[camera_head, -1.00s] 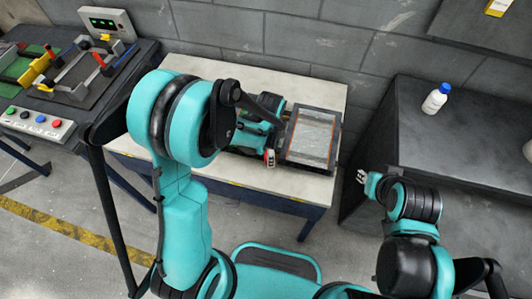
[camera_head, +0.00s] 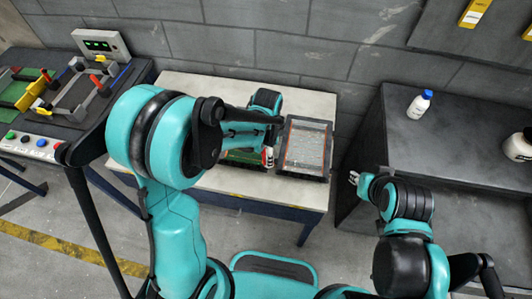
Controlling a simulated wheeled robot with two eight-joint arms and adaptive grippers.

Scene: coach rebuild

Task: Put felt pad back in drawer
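A dark tray-like frame (camera_head: 284,146) with orange strips stands on the right part of the pale table and holds a flat grey panel (camera_head: 307,146). I cannot tell whether it is the drawer or whether the panel is the felt pad. A green, red-edged flat piece (camera_head: 240,157) lies left of it, partly hidden by my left arm. My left gripper (camera_head: 268,158) is over the table, just left of the tray-like frame; its fingers are too small to tell open from shut. My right gripper (camera_head: 354,178) is empty, fingers apart, in front of the dark shelf unit.
The pale table (camera_head: 320,103) has clear room behind the frame. A dark shelf unit (camera_head: 450,140) stands at the right with a white bottle (camera_head: 419,104) on top. A workbench with a fixture (camera_head: 75,95) and a button panel (camera_head: 30,147) is at the left.

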